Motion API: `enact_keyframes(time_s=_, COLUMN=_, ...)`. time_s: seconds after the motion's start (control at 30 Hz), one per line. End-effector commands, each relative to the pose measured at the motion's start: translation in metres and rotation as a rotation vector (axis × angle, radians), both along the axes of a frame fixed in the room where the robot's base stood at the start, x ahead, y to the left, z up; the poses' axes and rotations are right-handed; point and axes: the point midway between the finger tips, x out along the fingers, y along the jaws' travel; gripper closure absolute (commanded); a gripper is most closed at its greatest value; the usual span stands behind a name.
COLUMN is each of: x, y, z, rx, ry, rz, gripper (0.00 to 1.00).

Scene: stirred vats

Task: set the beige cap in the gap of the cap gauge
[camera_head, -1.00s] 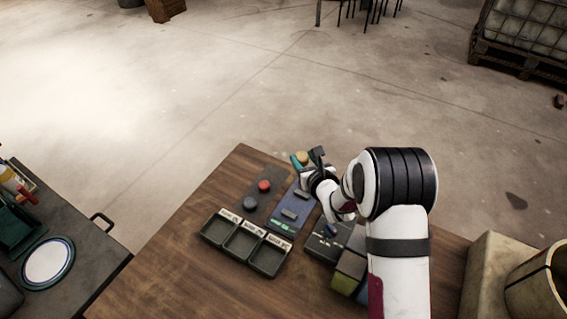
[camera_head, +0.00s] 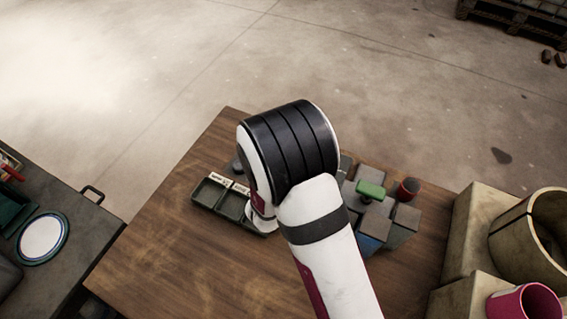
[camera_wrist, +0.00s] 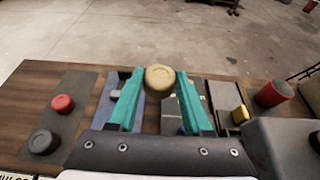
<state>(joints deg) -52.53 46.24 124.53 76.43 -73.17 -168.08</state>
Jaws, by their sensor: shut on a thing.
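The beige cap (camera_wrist: 160,78) is held between the two teal fingers of my gripper (camera_wrist: 160,88) in the wrist view. My gripper is shut on it. A blue plate (camera_wrist: 139,112) with a grey block (camera_wrist: 117,93), which looks like the cap gauge, lies below and behind the left finger. The gap of the gauge is hidden by the fingers and cap, and I cannot tell how high the cap is above it. In the head view my arm covers the gripper, the cap and the gauge.
A red cap (camera_wrist: 62,103) and a dark grey cap (camera_wrist: 43,142) sit on a dark plate at left. A yellow piece (camera_wrist: 240,115) and a red cup (camera_wrist: 272,94) are at right. Dark trays (camera_head: 207,194) and grey blocks with a green piece (camera_head: 370,190) flank my arm.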

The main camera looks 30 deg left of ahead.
Motion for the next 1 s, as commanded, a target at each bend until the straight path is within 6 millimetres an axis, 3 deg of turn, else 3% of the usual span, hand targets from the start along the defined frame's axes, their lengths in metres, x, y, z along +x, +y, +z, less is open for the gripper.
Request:
enact_keyframes(time_s=0.1, x=-0.005, y=0.037, z=-0.022, rx=0.001, ry=0.0, rz=0.004, gripper=1.0)
enact_keyframes(time_s=0.3, x=-0.01, y=0.066, z=-0.044, rx=0.005, ry=-0.003, rz=0.002, gripper=1.0)
enact_keyframes(time_s=0.5, x=-0.009, y=0.068, z=-0.079, rx=-0.001, ry=0.001, rz=0.0, gripper=1.0)
enact_keyframes(time_s=0.87, x=-0.009, y=0.068, z=-0.084, rx=0.001, ry=0.0, rz=0.001, gripper=1.0)
enact_keyframes(time_s=0.9, x=-0.009, y=0.068, z=-0.084, rx=0.002, ry=0.0, rz=0.0, gripper=0.45)
enact_keyframes(time_s=1.0, x=-0.009, y=0.068, z=-0.084, rx=0.002, ry=0.0, rz=0.0, gripper=0.27)
